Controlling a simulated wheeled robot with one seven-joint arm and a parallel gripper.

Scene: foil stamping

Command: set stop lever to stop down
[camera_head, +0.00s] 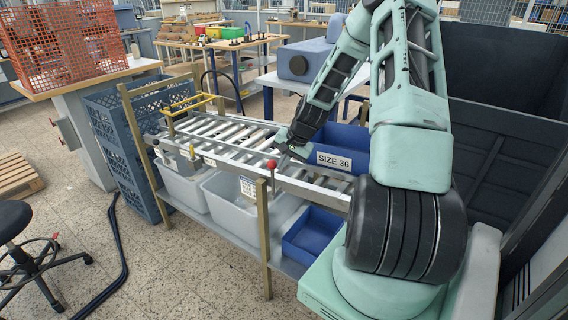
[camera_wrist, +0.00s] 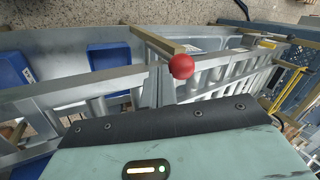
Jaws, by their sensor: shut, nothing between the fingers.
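The stop lever has a red ball knob (camera_head: 271,164) on a short stem at the near side rail of the roller conveyor (camera_head: 225,132). In the head view the knob stands above the rail, with its stem running down from it. The knob also shows in the wrist view (camera_wrist: 181,66), just beyond the dark edge of my gripper's housing. My gripper (camera_head: 284,147) is over the conveyor, close to the knob and slightly up and right of it in the head view. It looks shut and empty. The fingertips are small there, and I cannot tell whether they touch the knob.
Grey bins (camera_head: 235,210) and a small blue bin (camera_head: 313,236) sit on the shelf below the conveyor. A yellow handle (camera_head: 190,104) rises at the far end. A wooden post (camera_head: 264,235) stands below the knob.

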